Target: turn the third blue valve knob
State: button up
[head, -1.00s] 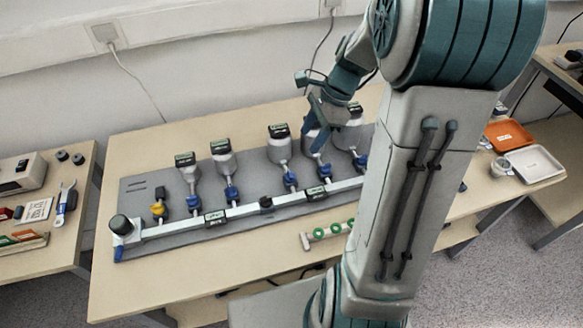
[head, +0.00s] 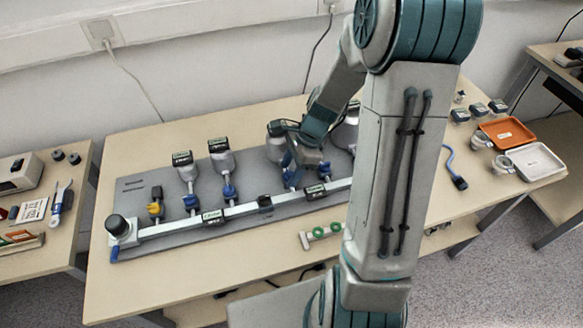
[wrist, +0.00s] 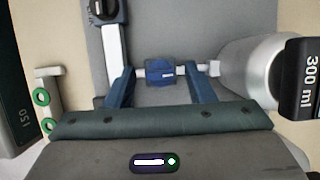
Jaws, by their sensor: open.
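The third blue valve knob (wrist: 160,72) counted from the left, past the yellow one, sits on a short pipe between the silver rail and a 300 ml vessel (wrist: 250,72). My gripper (head: 291,164) is over it in the head view and partly hides it. In the wrist view the two blue fingers stand open, one on each side of the knob, with a gap to it on both sides. Two other blue knobs, the first (head: 191,202) and second (head: 229,191), are farther left in the head view, beside a yellow knob (head: 154,209).
The silver rail (head: 245,208) runs along the grey board (head: 133,204). Black-topped vessels stand behind the knobs. A piece with green rings (head: 320,233) lies in front. An orange tray (head: 507,133) and a white tray (head: 535,161) are at the right. The table's front left is clear.

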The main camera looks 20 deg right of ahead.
jog(key=c, duration=1)
jog(key=shift+o, duration=0.2)
jog(key=shift+n, duration=0.3)
jog(key=n+g+p, duration=0.1)
jog(key=n, duration=0.1)
jog(key=shift+w+r+n, duration=0.1)
jog(key=shift+n, duration=0.3)
jog(key=n+g+p, duration=0.1)
jog(key=n, duration=0.1)
jog(key=n+g+h, duration=0.1)
jog(key=n, duration=0.2)
jog(key=shift+w+a+n+p, duration=0.1)
jog(key=shift+w+n+p, duration=0.05)
jog(key=shift+n+p, duration=0.2)
jog(key=n, duration=0.2)
jog(key=n+g+h, duration=0.1)
jog(key=n, duration=0.1)
jog(key=shift+a+h+p, duration=0.1)
jog(key=shift+h+p, duration=0.2)
jog(key=shift+w+a+n+h, duration=0.1)
jog(key=shift+n+h, duration=0.8)
jog(key=shift+n, duration=1.45)
